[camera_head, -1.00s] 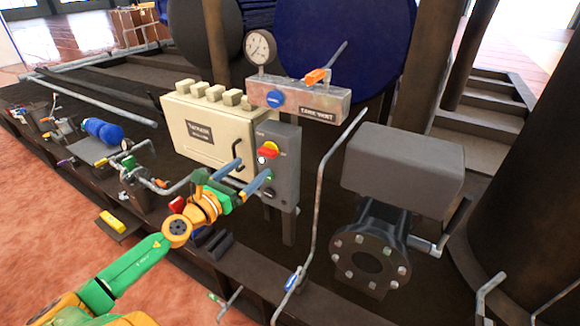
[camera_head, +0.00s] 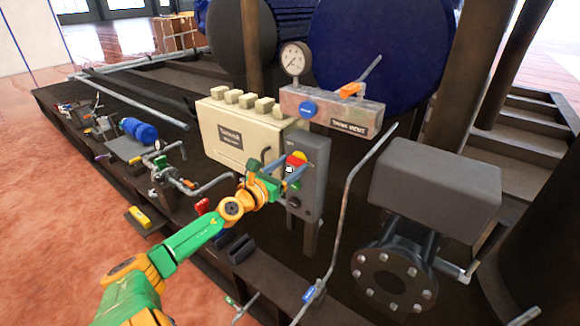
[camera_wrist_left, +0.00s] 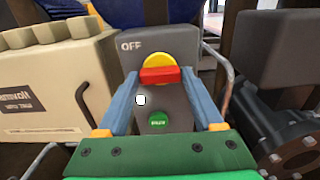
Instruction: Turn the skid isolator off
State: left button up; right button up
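The skid isolator is a grey upright box (camera_head: 312,187) in the head view. Its red handle (camera_head: 297,158) sits on a yellow disc. In the left wrist view the red handle (camera_wrist_left: 160,75) lies roughly level, with "OFF" marked on the box at upper left and a green button (camera_wrist_left: 157,119) below. My left gripper (camera_head: 279,168) is open in front of the box. In the wrist view its two blue-grey fingers reach up on either side of the handle, tips close to its ends; I cannot tell whether they touch it. My right gripper is not in view.
A cream box (camera_head: 240,130) stands just left of the isolator. Above it are a grey manifold (camera_head: 330,108) with an orange lever (camera_head: 350,90) and a pressure gauge (camera_head: 295,58). A bent grey pipe (camera_head: 352,190) rises to the right, before a flanged valve (camera_head: 395,280).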

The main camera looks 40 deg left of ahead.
pick_arm(q)
jog(key=c, duration=0.8)
jog(key=shift+n, duration=0.3)
jog(key=n+p, duration=0.1)
jog(key=n, duration=0.2)
jog(key=shift+n, duration=0.4)
jog(key=n+p, duration=0.1)
jog(key=n, duration=0.3)
jog(key=shift+r+n, duration=0.1)
jog(key=shift+n, duration=0.2)
jog(key=n+p, duration=0.2)
jog(key=n, duration=0.3)
jog(key=shift+n+p, duration=0.85)
jog(key=shift+n, duration=1.05)
